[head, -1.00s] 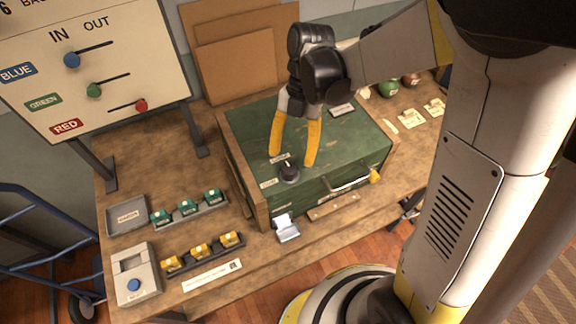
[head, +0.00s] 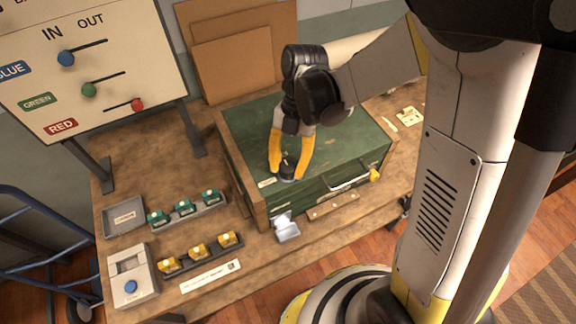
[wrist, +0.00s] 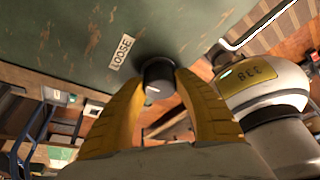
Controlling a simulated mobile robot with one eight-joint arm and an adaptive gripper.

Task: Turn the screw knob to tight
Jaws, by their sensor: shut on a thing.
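The screw knob (head: 287,167) is a small black round knob on top of the green box (head: 345,150), near its front left corner. My gripper (head: 288,172) points down with its yellow fingers closed on the knob's two sides. In the wrist view the knob (wrist: 158,80) sits between the fingertips, with a pale pointer mark on its face. A white label reading "LOOSE" (wrist: 121,52) lies beside the knob in the wrist view. A pale label (head: 267,182) also shows left of the knob in the head view. No label reading tight is readable now.
The box has a metal handle (head: 350,179) and a yellow tag (head: 375,174) at its front. Left on the table are teal blocks (head: 183,208), yellow blocks (head: 197,251), a grey tray (head: 124,217) and a device with a blue button (head: 131,287). A slider board (head: 90,60) stands behind.

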